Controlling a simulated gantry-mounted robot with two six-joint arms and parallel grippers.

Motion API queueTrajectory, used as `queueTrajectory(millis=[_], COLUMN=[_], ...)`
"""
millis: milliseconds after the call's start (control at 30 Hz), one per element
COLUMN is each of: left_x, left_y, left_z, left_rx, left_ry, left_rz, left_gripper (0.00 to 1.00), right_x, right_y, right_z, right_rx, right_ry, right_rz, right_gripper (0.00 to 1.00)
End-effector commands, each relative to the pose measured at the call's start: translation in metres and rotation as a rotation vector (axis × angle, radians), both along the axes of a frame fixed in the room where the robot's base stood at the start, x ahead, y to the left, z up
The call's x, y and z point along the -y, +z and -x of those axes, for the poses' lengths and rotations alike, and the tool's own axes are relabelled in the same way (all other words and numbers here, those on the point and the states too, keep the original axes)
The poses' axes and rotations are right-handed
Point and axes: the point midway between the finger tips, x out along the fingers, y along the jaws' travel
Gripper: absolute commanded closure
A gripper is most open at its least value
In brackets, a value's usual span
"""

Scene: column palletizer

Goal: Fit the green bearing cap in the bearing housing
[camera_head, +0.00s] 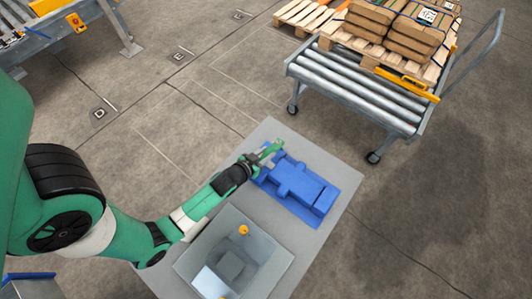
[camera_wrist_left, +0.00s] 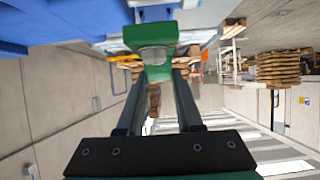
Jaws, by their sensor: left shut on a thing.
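The green bearing cap (camera_head: 271,149) is at the tip of my left gripper (camera_head: 254,162), above or beside the far-left end of the blue bearing housing (camera_head: 305,190). In the left wrist view the green cap (camera_wrist_left: 158,65), with a grey rounded part, sits between the two dark fingers of the left gripper (camera_wrist_left: 157,78), which is shut on it. The blue housing (camera_wrist_left: 60,20) fills the top left of that view, beside the cap. I cannot tell whether cap and housing touch. My right gripper is not in view.
The housing lies on a grey table (camera_head: 340,168). A grey open bin (camera_head: 192,262) stands near the front, with a small orange item (camera_head: 243,230) in it. A roller cart (camera_head: 350,85) with boxes on a pallet stands at the back right, apart from the table.

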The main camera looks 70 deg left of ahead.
Motion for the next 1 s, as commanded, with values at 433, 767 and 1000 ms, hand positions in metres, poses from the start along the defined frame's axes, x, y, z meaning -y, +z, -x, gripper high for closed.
queueTrajectory(millis=[433,767,1000], left_x=[0.000,0.000,0.000], left_y=[-0.051,-0.056,-0.055], left_z=[-0.001,-0.001,-0.001], left_rx=[0.003,0.004,0.004], left_ry=[0.000,0.000,-0.001], left_rz=[-0.002,-0.003,-0.002], left_gripper=[1.00,1.00,1.00], right_x=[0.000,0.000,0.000], right_y=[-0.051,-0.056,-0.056], right_z=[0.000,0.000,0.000], right_rx=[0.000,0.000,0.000], right_ry=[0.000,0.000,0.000], right_rz=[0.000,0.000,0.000], right_gripper=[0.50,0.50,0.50])
